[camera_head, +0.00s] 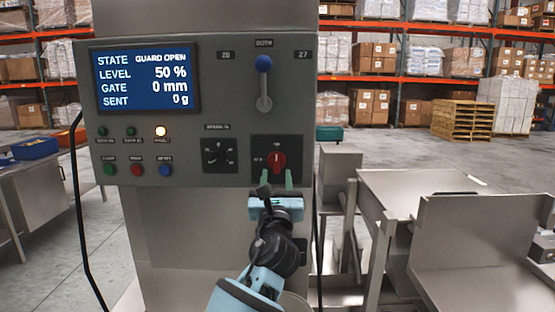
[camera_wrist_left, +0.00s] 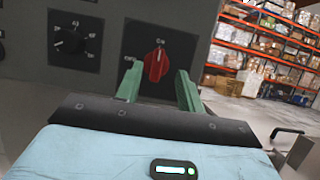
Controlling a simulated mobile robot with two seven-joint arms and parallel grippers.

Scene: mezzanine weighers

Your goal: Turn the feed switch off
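The feed switch is probably the red rotary knob (camera_head: 276,162) on a black square plate (camera_head: 292,145) at the lower right of the grey control panel. Its grip stands about upright, with a pale mark toward the top label. Small labels sit above and left of it, too blurred to read surely. My left gripper (camera_head: 276,179) is open, its green fingers pointing at the plate just below the knob. In the left wrist view the knob (camera_wrist_left: 156,65) shows beyond and between the fingertips (camera_wrist_left: 158,80); I cannot tell whether they touch it. My right gripper is not in view.
The panel also holds a blue screen (camera_head: 145,80) reading GUARD OPEN, a blue-tipped lever (camera_head: 264,85), a small black dial (camera_head: 219,155), a lit lamp (camera_head: 160,131) and coloured buttons (camera_head: 137,169). Metal tables (camera_head: 400,185) stand to the right. A black cable hangs at the left.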

